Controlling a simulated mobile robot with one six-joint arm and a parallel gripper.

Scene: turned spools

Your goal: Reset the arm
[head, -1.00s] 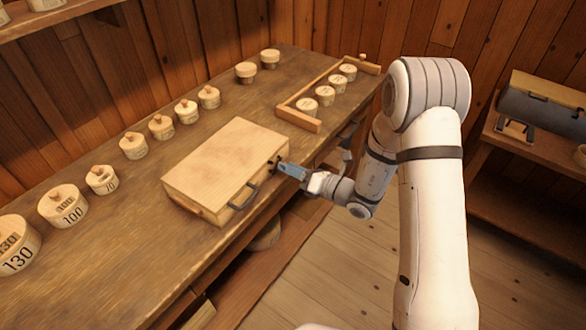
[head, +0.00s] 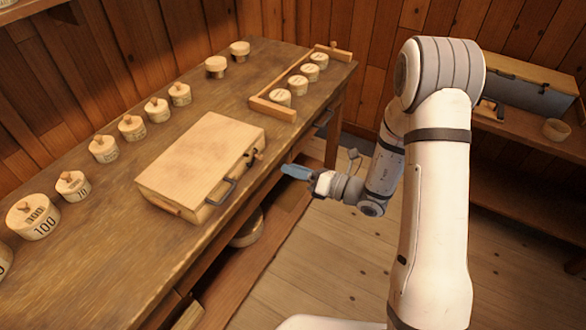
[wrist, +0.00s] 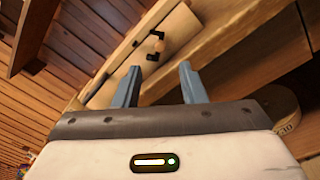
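My gripper (head: 284,171) is off the front edge of the workbench, to the right of the closed wooden case, and does not touch it. In the wrist view its two blue fingers (wrist: 159,86) stand apart with nothing between them, so it is open and empty. The wooden case (head: 203,165) lies flat on the bench with a dark handle on its near side; part of it and a dark latch also show in the wrist view (wrist: 130,48).
Turned lidded spools with numbers, such as the 100 one (head: 35,218), stand in a row along the workbench (head: 110,262). A wooden rack (head: 272,108) holds several small spools. A shelf (head: 525,135) at right bears a grey box (head: 525,95) and a small cup (head: 556,130). Open floor lies below my arm.

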